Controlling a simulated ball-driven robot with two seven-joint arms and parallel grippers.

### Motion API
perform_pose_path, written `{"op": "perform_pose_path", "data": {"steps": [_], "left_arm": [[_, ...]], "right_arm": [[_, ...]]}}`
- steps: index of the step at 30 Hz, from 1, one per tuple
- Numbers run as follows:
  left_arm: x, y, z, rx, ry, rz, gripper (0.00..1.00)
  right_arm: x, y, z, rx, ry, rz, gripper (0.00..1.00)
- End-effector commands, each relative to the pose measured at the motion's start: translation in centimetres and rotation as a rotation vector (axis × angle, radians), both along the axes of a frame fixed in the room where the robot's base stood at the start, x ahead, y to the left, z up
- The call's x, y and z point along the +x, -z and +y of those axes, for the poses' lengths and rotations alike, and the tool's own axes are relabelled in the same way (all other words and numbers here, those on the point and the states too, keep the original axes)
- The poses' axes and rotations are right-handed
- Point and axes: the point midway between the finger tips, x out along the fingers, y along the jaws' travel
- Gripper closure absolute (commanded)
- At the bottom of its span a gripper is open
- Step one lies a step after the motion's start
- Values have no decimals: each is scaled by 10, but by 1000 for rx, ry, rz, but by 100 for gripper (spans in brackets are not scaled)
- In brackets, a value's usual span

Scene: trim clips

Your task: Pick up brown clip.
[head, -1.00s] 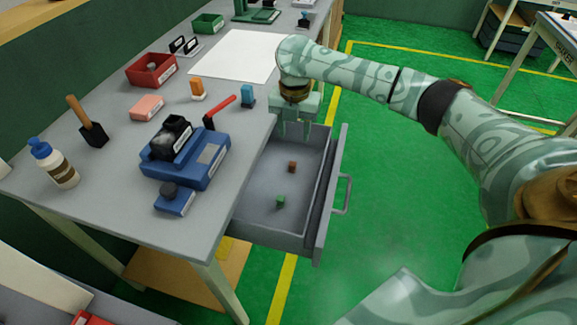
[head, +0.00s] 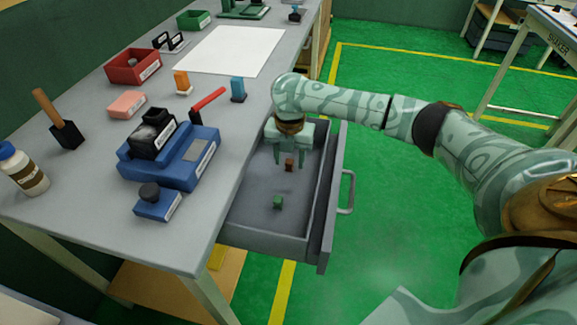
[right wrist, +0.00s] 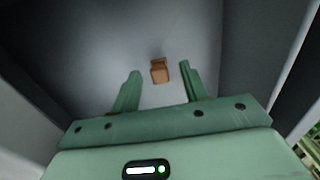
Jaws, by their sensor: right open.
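The brown clip (head: 289,164) lies on the floor of the open grey drawer (head: 262,233). It also shows in the right wrist view (right wrist: 159,70), between and just beyond the two fingertips. My right gripper (head: 289,166) is open and points down into the drawer, above the clip. In the right wrist view the gripper (right wrist: 160,73) has nothing between its fingers. Whether the fingers touch the drawer floor, I cannot tell. My left gripper is not in view.
A green clip (head: 278,202) lies nearer the drawer front. The drawer's walls close in around the gripper. The bench (head: 95,215) on the left holds a blue device (head: 190,165), a red-handled tool (head: 207,100), a red bin (head: 133,66) and a bottle (head: 24,170).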

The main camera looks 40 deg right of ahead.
Motion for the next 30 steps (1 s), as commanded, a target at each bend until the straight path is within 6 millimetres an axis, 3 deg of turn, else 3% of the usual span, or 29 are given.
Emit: {"op": "perform_pose_path", "data": {"steps": [1, 5, 14, 19, 23, 30], "left_arm": [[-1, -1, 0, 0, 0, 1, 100], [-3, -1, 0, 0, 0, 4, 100], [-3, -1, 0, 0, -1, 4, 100], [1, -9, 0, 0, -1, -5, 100], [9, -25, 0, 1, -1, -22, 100], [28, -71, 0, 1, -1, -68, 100]], "right_arm": [[0, -1, 0, 0, 0, 0, 64], [0, -1, 0, 0, 0, 0, 100], [0, -1, 0, 0, 0, 0, 100], [0, -14, 0, 0, 0, -1, 100], [0, -39, 1, 1, 1, -6, 100], [-45, -100, 6, -2, -1, -8, 100]]}}
